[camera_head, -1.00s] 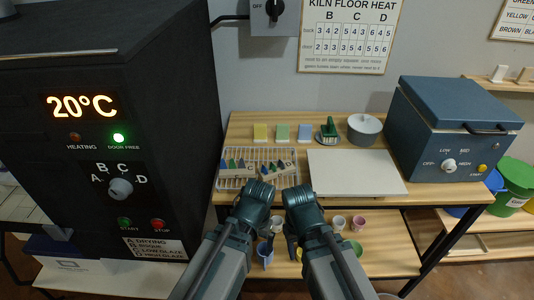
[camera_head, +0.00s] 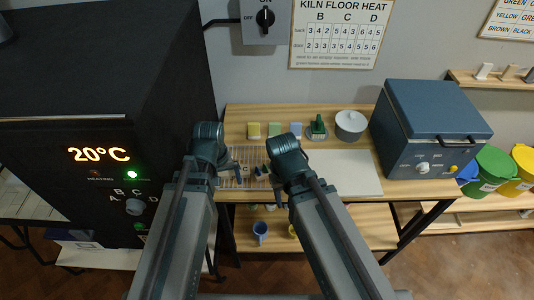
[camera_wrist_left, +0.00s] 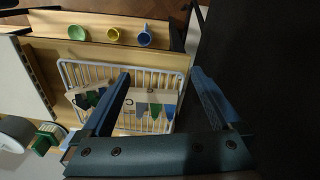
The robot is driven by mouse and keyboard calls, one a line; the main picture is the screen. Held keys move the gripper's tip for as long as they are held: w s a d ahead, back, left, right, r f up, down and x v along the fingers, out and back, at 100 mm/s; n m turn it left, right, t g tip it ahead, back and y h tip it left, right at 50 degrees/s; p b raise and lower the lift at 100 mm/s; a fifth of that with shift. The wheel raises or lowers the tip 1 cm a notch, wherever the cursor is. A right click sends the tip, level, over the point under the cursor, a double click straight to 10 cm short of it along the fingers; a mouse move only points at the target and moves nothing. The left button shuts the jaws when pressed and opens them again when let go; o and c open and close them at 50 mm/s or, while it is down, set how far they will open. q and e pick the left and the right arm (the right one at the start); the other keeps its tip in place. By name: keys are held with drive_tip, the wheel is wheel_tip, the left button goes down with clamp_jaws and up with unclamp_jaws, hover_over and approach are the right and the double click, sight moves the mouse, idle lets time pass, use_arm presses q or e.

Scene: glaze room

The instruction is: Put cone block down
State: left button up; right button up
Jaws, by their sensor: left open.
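A wire rack (camera_head: 232,182) stands on the wooden table with pale cone blocks on it. The block with the letter C (camera_head: 243,168) carries grey, green and blue cones and shows between the fingers in the left wrist view (camera_wrist_left: 146,97). A second block (camera_wrist_left: 75,94) with dark cones lies beside it; in the head view my right arm partly hides it. My left gripper (camera_head: 224,163) is open and empty at the rack's left side; its fingers (camera_wrist_left: 160,75) are apart from the block. My right gripper (camera_head: 273,184) hangs by the rack's right end; its jaws are too small to tell.
A pale board (camera_head: 345,172) lies right of the rack. The black kiln (camera_head: 160,60) rises close on the left, a blue kiln (camera_head: 430,115) on the right. Cups stand on the lower shelf.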

use_arm(q)
wheel_tip(320, 180, up, 4)
drive_tip(key=w+n+p, duration=0.2)
drive_tip(key=n, duration=0.1)
use_arm(e)
wheel_tip(320, 180, up, 5)
use_arm(q)
drive_tip(key=n+t+h, duration=0.1)
drive_tip(key=n+h, duration=0.3)
drive_tip(key=n, duration=1.3)
approach(263, 171)
drive_tip(key=f+b, duration=0.1)
drive_tip(key=b, duration=0.2)
drive_tip(key=w+d+f+b, duration=0.1)
drive_tip(key=b, duration=0.3)
drive_tip(key=shift+d+f, duration=0.2)
drive_tip(key=shift+d, duration=0.1)
drive_tip(key=shift+w+d+f, duration=0.1)
drive_tip(key=shift+d+f, duration=0.05)
use_arm(e)
wheel_tip(263, 171, down, 8)
use_arm(q)
drive_tip(key=shift+f, duration=0.1)
use_arm(e)
drive_tip(key=shift+f, duration=0.1)
